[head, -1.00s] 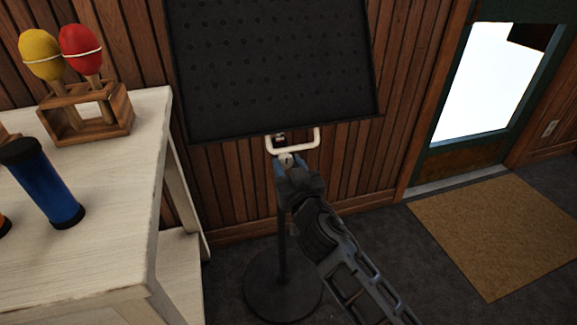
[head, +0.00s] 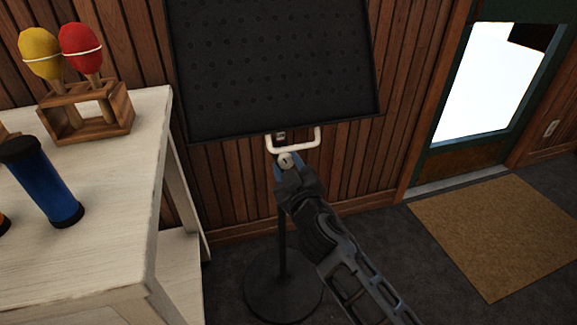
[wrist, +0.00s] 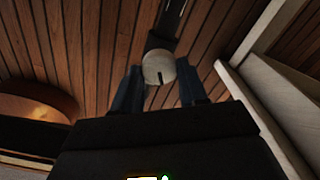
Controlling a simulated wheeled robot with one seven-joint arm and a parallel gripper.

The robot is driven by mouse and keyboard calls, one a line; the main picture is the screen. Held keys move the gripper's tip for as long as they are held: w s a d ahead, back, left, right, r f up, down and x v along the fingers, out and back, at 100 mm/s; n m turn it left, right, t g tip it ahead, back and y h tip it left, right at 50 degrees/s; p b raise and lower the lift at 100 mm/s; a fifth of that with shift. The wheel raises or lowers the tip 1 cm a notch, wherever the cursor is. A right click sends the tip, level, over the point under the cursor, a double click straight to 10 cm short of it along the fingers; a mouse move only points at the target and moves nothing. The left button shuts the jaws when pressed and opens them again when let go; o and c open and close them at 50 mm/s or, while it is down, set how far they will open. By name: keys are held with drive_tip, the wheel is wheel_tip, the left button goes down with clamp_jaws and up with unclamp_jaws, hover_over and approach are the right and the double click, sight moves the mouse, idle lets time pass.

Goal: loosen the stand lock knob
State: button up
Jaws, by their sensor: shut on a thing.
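The stand lock knob (head: 286,160) is a small pale round knob with a dark mark on its face. It sits on the black stand, just below the white handle under the panel. In the wrist view the knob (wrist: 158,68) is between my two blue-grey fingers, its dark mark running nearly upright. My gripper (head: 287,167) is shut on the knob, reaching up from the lower right; it also shows in the wrist view (wrist: 159,88). The stand's dark pole (head: 282,240) and round base (head: 283,290) are partly hidden by my arm.
The black perforated panel (head: 275,65) hangs just above my gripper, with the white handle (head: 308,143) beneath it. A white table (head: 110,220) with maracas (head: 60,55) and a blue tube (head: 45,185) stands at left. Open floor and a brown mat (head: 505,235) lie at right.

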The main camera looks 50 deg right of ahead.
drive_tip(key=n, duration=0.3)
drive_tip(key=shift+a+n, duration=0.1)
drive_tip(key=shift+n, duration=0.3)
drive_tip(key=n+p, duration=0.1)
drive_tip(key=n, duration=0.2)
drive_tip(key=shift+n, duration=0.3)
drive_tip(key=n+p, duration=0.1)
drive_tip(key=n, duration=0.5)
drive_tip(key=shift+f+n+p, duration=0.2)
drive_tip(key=shift+n+p, duration=0.1)
drive_tip(key=shift+p, duration=0.05)
drive_tip(key=o, duration=1)
drive_tip(key=shift+b+v, duration=0.6)
drive_tip(key=shift+v, duration=3.3)
